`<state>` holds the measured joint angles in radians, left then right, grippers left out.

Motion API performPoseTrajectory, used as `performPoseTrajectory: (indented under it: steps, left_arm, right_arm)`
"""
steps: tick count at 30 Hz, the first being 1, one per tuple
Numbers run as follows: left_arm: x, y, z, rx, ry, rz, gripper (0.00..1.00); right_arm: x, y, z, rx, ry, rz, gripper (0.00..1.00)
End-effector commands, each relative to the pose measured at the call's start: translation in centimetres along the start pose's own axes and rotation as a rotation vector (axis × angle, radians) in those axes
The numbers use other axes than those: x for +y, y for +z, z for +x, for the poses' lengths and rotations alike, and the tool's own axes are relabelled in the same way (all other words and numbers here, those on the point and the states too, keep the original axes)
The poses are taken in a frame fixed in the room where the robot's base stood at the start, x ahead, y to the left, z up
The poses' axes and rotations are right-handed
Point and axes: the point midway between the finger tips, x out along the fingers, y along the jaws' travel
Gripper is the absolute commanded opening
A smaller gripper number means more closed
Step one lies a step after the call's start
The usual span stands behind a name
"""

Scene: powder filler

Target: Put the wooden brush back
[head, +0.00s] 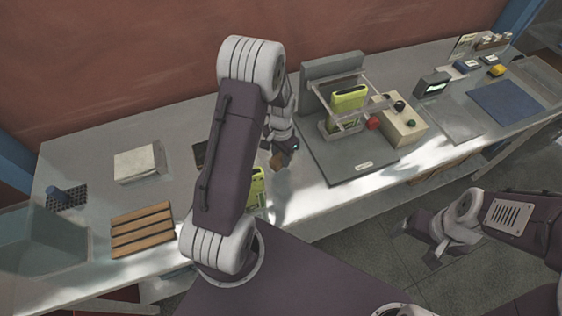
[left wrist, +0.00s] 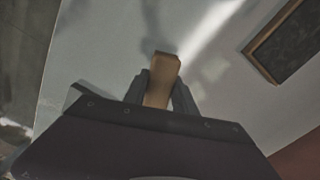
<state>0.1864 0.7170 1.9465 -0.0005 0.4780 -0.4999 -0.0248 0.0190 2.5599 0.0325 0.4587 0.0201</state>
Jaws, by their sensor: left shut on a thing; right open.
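The wooden brush (left wrist: 160,78) is held in my left gripper (left wrist: 162,88), its wooden end standing out between the two fingers over the grey table. In the head view a small brown part of the brush (head: 276,162) shows below my left gripper (head: 279,150), left of the grey machine base. The rest of the brush is hidden by the gripper. My right gripper (head: 437,236) is open and empty, off the front edge of the table at the right, above the floor.
A dark tray with a wooden rim (left wrist: 290,42) lies near the brush; my left arm partly hides it in the head view. The machine (head: 335,95) holds a yellow-green pack. A slatted wooden rack (head: 142,229), a white box (head: 139,163) and a perforated holder (head: 68,199) stand left.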

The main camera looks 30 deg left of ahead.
Motion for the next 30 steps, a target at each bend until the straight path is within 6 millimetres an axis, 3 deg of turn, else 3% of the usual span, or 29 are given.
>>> performPoseTrajectory:
  steps: [3,9,20,21,23,30]
  left_arm:
    - [0.0,0.1,0.6,-0.002,0.001,0.001,0.00]
    - [0.0,0.0,3.7,-0.002,0.001,0.000,0.00]
    - [0.0,0.0,4.4,0.000,0.000,0.000,0.00]
    - [0.0,0.0,4.5,0.000,0.000,0.000,0.35]
    - [0.0,0.0,4.3,0.001,0.000,0.000,0.52]
    - [0.0,0.0,4.3,0.000,0.000,0.000,0.54]
  right_arm:
    - [0.0,0.0,-0.2,0.000,0.000,0.000,0.80]
    - [0.0,-0.1,-1.0,0.000,0.000,0.000,0.80]
    - [0.0,-0.1,-0.6,0.000,0.000,0.000,0.80]
    - [0.0,0.0,-0.6,0.000,0.000,0.000,0.80]
    - [0.0,-0.1,-0.6,0.000,0.000,0.000,0.80]
    - [0.0,-0.1,-0.6,0.000,0.000,0.000,0.80]
